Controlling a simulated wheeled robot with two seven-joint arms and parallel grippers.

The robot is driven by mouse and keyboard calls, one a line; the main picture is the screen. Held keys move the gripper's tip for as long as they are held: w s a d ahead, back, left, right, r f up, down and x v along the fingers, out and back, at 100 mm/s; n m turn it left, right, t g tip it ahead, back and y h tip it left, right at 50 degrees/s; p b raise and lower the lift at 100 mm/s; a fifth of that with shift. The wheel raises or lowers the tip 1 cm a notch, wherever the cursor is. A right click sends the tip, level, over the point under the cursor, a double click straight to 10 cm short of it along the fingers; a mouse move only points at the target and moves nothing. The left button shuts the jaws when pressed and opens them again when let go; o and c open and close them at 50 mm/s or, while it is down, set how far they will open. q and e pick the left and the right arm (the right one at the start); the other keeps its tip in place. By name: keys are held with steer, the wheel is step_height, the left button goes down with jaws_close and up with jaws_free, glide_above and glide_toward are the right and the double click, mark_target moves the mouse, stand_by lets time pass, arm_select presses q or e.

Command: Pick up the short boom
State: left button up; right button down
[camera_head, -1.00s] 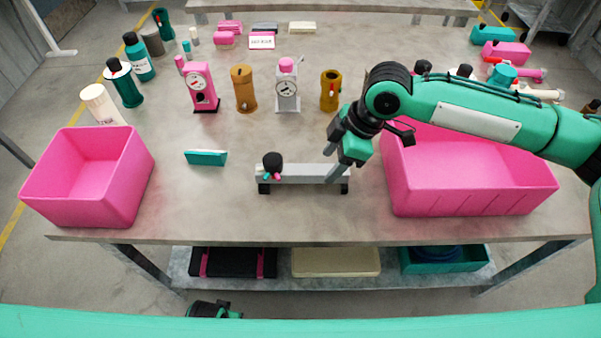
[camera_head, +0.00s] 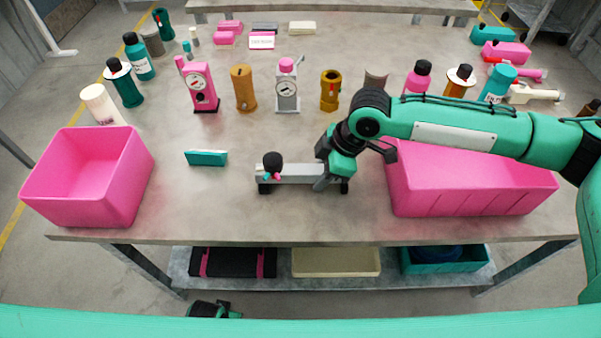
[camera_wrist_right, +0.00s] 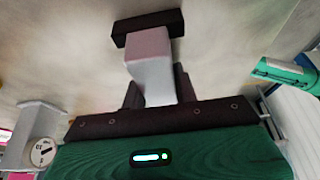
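The short boom seems to be the grey bar on dark feet (camera_head: 297,173) lying level on the table near the front edge, with a black knob and small pink and teal parts at its left end. My right gripper (camera_head: 322,182) is lowered over its right part, one finger in front of the bar. In the right wrist view the grey bar (camera_wrist_right: 150,55) runs between the two dark fingers (camera_wrist_right: 158,92); whether they press on it cannot be told. A dark foot crosses its end.
A pink bin (camera_head: 470,185) stands just right of the bar, another pink bin (camera_head: 85,180) at left. A teal block (camera_head: 206,158) lies left of the bar. Pumps with gauges (camera_head: 288,90) and several bottles (camera_head: 123,85) stand behind. The table between is clear.

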steer(key=shift+r, duration=0.15)
step_height(320, 180, up, 10)
steer(key=shift+f, duration=0.1)
stand_by(0.4)
steer(key=shift+f, duration=0.1)
steer(key=shift+f+b, duration=0.95)
steer(key=shift+f, duration=4)
